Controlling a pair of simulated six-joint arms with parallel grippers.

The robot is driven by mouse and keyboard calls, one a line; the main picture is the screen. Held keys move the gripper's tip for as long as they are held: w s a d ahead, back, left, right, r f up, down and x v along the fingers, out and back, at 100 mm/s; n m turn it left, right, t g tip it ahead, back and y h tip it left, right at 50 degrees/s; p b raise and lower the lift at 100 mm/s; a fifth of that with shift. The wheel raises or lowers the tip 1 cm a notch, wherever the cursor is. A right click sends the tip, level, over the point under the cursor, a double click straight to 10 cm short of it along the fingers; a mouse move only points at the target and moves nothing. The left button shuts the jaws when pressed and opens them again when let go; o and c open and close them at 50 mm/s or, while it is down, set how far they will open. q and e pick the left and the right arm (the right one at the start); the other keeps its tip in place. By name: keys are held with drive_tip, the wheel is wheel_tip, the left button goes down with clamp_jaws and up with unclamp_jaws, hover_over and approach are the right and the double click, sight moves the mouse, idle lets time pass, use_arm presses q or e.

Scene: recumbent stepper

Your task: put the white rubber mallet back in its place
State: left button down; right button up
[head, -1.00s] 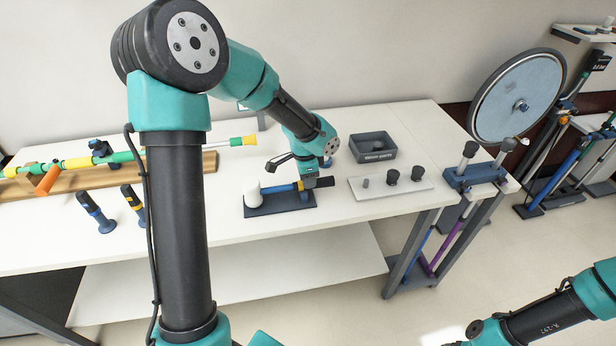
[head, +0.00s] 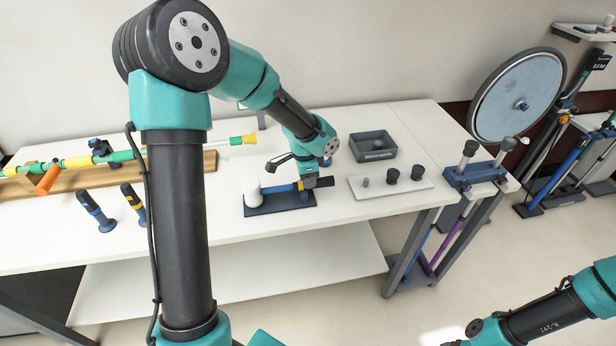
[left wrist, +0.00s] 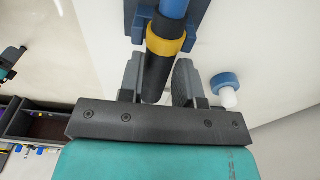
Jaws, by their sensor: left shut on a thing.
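The mallet has a white head (head: 253,190), a blue handle with a yellow ring, and a black grip. In the head view it lies level along a dark blue holder (head: 280,207) on the white table, head to the left. My left gripper (head: 311,184) is around the grip end of the handle, shut on it. I cannot tell whether the handle fully rests in the holder. My right gripper is out of the picture.
A dark grey bin (head: 373,147) and a white plate (head: 390,184) with several knobs stand right of the holder. A blue stand (head: 474,175) holds poles at the table's right end.

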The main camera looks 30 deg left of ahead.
use_arm(q)
drive_tip(key=shift+f, duration=0.15)
idle(0.3)
drive_tip(key=shift+f, duration=0.15)
drive_tip(key=c, duration=0.7)
unclamp_jaws()
drive_tip(key=shift+c, duration=0.2)
wheel_tip(320, 180, up, 17)
drive_tip(key=s+a, duration=0.1)
drive_tip(key=shift+r, duration=0.2)
drive_tip(key=shift+f, duration=0.1)
drive_tip(key=f, duration=1)
drive_tip(key=w+d+f, duration=0.1)
drive_tip(key=f, duration=0.4)
